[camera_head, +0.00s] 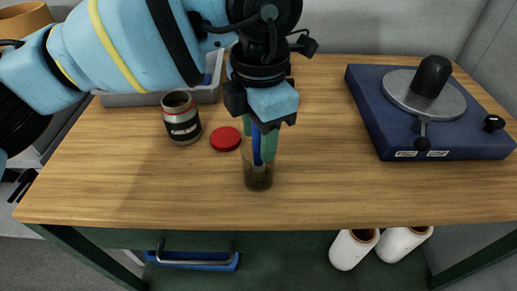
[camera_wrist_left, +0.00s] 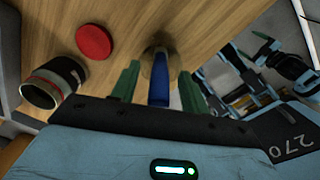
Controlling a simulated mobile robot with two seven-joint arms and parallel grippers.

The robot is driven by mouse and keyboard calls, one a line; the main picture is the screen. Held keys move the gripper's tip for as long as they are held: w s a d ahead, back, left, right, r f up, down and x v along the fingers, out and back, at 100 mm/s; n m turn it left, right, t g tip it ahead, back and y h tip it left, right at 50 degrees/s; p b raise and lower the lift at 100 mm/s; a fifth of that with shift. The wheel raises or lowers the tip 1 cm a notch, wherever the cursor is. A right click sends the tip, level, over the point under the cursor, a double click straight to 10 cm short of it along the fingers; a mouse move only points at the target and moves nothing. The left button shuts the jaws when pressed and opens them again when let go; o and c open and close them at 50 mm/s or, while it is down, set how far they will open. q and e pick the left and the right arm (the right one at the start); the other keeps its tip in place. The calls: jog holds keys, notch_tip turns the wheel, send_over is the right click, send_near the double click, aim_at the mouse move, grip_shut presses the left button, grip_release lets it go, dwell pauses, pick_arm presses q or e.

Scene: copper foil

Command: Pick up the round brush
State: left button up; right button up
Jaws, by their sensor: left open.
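The round brush (camera_head: 257,148) stands about upright in a small brownish see-through holder on the table; its blue handle points up and its lower end is hard to make out. My left gripper (camera_head: 264,150) points down over it, with green fingers on either side of the handle. In the left wrist view the blue handle (camera_wrist_left: 160,88) lies between the two open fingers (camera_wrist_left: 158,86), with a gap showing on each side.
The brush's holder (camera_head: 258,179) is near the table's front. A red lid (camera_head: 225,139) and an open can (camera_head: 181,118) with a dark label stand to the left. A grey tray (camera_head: 134,99) is behind. A blue turntable device (camera_head: 450,145) fills the right. Table between is clear.

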pick_arm(q)
grip_shut()
notch_tip(320, 180, up, 10)
jog(key=shift+r+p, duration=0.1)
jog(key=shift+p, duration=0.25)
